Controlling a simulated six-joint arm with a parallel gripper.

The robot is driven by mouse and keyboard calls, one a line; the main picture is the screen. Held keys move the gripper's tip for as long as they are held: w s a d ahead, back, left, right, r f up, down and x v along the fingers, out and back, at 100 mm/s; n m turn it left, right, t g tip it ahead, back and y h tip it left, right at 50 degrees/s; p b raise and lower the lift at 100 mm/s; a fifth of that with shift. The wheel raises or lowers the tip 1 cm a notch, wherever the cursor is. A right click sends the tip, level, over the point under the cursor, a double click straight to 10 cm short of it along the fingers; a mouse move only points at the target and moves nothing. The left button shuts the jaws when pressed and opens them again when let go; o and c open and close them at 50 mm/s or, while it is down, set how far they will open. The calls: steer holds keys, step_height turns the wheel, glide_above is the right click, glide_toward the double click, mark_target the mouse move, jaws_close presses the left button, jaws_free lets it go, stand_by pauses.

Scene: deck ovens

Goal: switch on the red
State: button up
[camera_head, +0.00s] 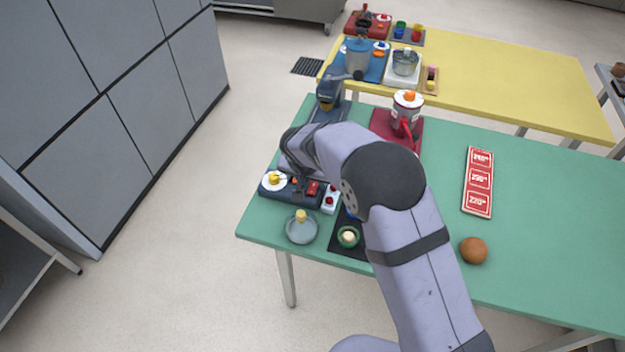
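Several red things are in the head view. A dark base (287,195) at the green table's left end bears a white disc with a yellow knob (273,179) and a small red part (313,188). A small white box with red buttons (330,198) stands just right of it. A red base (381,121) farther back bears a white and red pot-like appliance (407,108) with an orange top. My gripper (302,187) appears to point down over the dark base, close to the small red part. Its fingers are small, dark and partly hidden by my wrist, so opening and contact are unclear.
A blue appliance (328,93) stands behind my wrist. A yellow table (510,85) lies beyond. The green table's right side is clear.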

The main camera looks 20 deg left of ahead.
jaws_close()
steer(key=p, duration=0.3)
steer(key=shift+w+d+r+g, duration=0.1)
steer(key=shift+w+r+g, duration=0.1)
steer(key=shift+r+g, duration=0.2)
steer(key=shift+w+f+g+p, duration=0.25)
steer(key=shift+f+g+p, duration=0.15)
steer(key=shift+g+p, duration=0.45)
jaws_free()
